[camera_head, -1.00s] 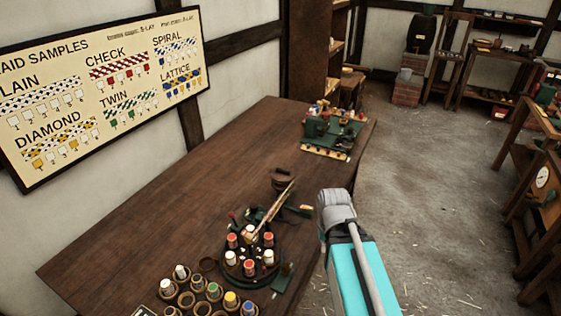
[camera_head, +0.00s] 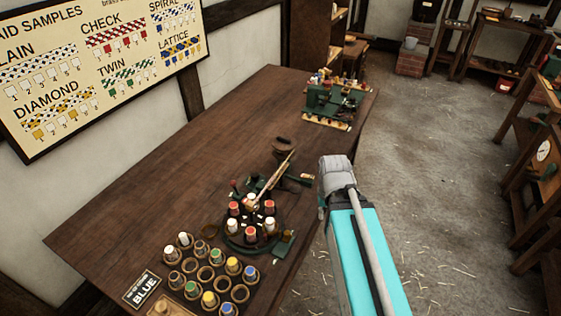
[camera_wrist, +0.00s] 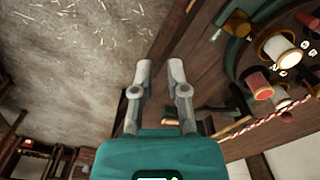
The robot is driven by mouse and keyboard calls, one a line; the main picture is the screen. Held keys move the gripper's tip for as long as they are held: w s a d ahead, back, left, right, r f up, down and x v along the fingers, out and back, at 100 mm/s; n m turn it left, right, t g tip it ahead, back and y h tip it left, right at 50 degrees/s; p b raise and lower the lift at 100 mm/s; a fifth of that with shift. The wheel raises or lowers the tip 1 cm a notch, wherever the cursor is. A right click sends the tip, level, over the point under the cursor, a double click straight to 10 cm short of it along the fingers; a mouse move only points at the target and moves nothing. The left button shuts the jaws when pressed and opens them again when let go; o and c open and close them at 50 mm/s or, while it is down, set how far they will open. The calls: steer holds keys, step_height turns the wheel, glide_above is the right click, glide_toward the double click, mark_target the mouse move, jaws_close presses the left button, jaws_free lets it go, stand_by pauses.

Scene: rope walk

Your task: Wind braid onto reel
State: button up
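The round braiding machine (camera_head: 246,240) stands on the near half of the bench, ringed with red-topped and white-topped bobbins. In the wrist view its bobbins (camera_wrist: 279,47) are at the upper right. A red-and-white braid (camera_wrist: 262,119) runs from them down towards the left there. A pale rod-like piece (camera_head: 277,181) slants up from the machine to a dark round piece (camera_head: 285,146), possibly the reel; I cannot tell. My gripper (camera_wrist: 158,72) is open and empty, its fingers over the bench edge, apart from the braid. In the head view my arm hides it.
Several thread bobbins (camera_head: 185,238) sit in round holders at the near bench end beside a BLUE card (camera_head: 142,289). A green machine (camera_head: 335,99) stands at the far end. The bench's (camera_head: 190,165) left-middle is bare. Open floor (camera_head: 430,170) lies to the right.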

steer(key=o, duration=1)
steer(key=shift+m, duration=0.8)
steer(key=w+r+p, duration=0.1)
steer(key=w, duration=0.2)
steer(key=w+a+r+p, duration=0.1)
steer(key=w+r+p, duration=0.1)
steer(key=w, duration=0.2)
steer(key=w+a+r+p, duration=0.1)
steer(key=w+r+p, duration=0.1)
steer(key=w, duration=0.2)
steer(key=shift+w+r, duration=0.15)
steer(key=shift+c, duration=0.2)
step_height(320, 180, up, 10)
steer(key=r+m+p, duration=0.1)
steer(key=m+p, duration=0.3)
steer(key=p, duration=0.7)
glide_above(284, 138)
steer(key=shift+f, duration=0.3)
steer(key=shift+f+b, duration=0.2)
steer(key=shift+b, duration=0.3)
step_height(284, 138, down, 13)
steer(key=b, duration=1.3)
steer(key=shift+f, duration=0.2)
steer(key=c, duration=0.8)
